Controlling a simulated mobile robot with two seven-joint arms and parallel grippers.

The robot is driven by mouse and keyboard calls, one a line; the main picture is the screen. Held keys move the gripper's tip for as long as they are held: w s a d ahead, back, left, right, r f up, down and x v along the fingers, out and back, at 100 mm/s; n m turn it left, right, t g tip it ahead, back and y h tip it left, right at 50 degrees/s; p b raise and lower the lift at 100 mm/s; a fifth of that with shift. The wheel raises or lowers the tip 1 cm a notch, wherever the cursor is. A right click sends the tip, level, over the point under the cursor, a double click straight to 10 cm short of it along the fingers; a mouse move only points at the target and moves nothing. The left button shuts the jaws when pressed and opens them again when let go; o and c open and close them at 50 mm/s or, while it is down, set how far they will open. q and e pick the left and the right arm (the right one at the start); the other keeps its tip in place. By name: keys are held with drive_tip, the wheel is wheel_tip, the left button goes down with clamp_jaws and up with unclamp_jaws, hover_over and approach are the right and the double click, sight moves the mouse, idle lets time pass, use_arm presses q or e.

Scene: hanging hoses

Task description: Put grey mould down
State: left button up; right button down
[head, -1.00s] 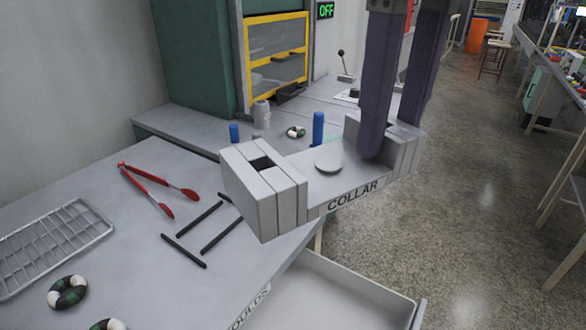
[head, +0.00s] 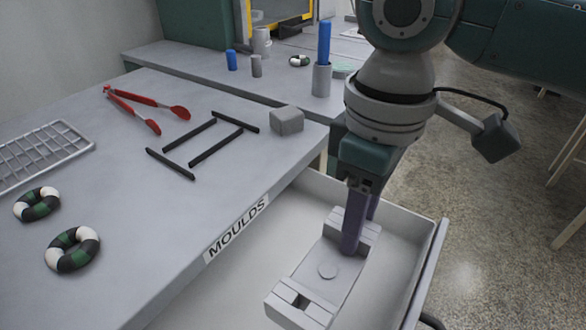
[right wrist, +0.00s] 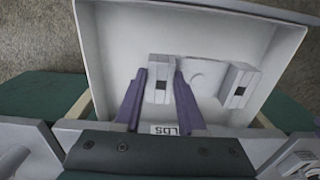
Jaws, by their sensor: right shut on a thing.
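The grey mould (head: 314,286) is a long plate with a raised block at each end and a round disc in its middle. It is inside the outline of the open white drawer (head: 215,285), which is labelled MOULDS on the table edge above. My right gripper (head: 360,230) points down and is shut on the mould's far end block. The right wrist view shows the two purple fingers on either side of that block (right wrist: 158,78). I cannot tell whether the mould's underside touches the drawer floor. My left gripper is not in view.
The grey table (head: 105,235) holds red tongs (head: 145,103), black bars (head: 215,148), a grey block (head: 286,120), a wire rack (head: 45,155) and striped rings (head: 72,250). A blue rod stands in a grey cup (head: 322,80) on the back bench. Drawer walls surround the mould.

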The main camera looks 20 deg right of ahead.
sight(348, 266)
wheel_tip(348, 266, down, 9)
drive_tip(key=shift+f+b, duration=0.15)
drive_tip(key=shift+b, duration=1.05)
drive_tip(key=shift+f, duration=0.1)
drive_tip(key=shift+c, duration=2.4)
unclamp_jaws()
